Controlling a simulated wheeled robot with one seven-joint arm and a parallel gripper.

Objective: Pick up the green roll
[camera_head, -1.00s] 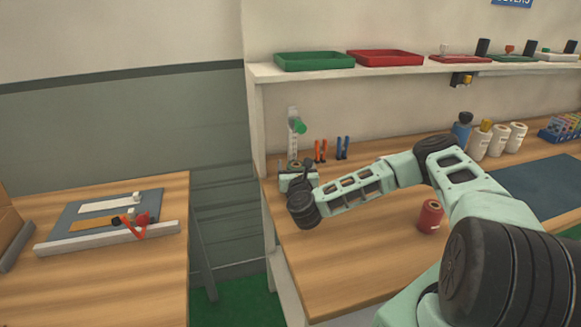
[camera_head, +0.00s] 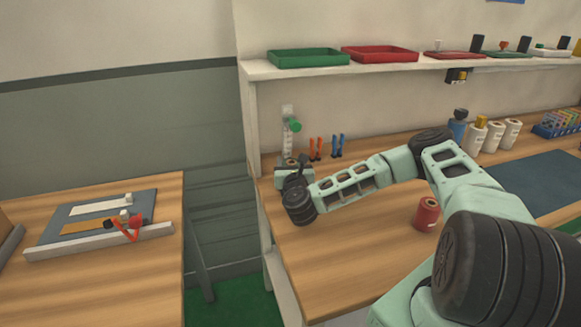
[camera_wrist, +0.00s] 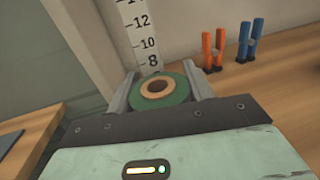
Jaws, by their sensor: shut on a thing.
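The green roll (camera_wrist: 178,96), a green ring with a tan core, sits between the two fingers of my gripper (camera_wrist: 160,88) in the wrist view. My gripper is shut on it, one finger on each side. The roll's underside is hidden, so I cannot tell whether it touches the bench. In the head view my gripper (camera_head: 293,172) is at the far left end of the wooden bench, in front of the upright ruler, and the roll is mostly hidden there.
An upright ruler (camera_wrist: 137,35) stands just behind the roll. Orange pliers (camera_head: 316,148) and blue pliers (camera_head: 338,146) stand to its right. A red spool (camera_head: 427,214) stands on the bench beside my arm. A shelf (camera_head: 400,66) runs above. A second table (camera_head: 90,275) stands left, across a gap.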

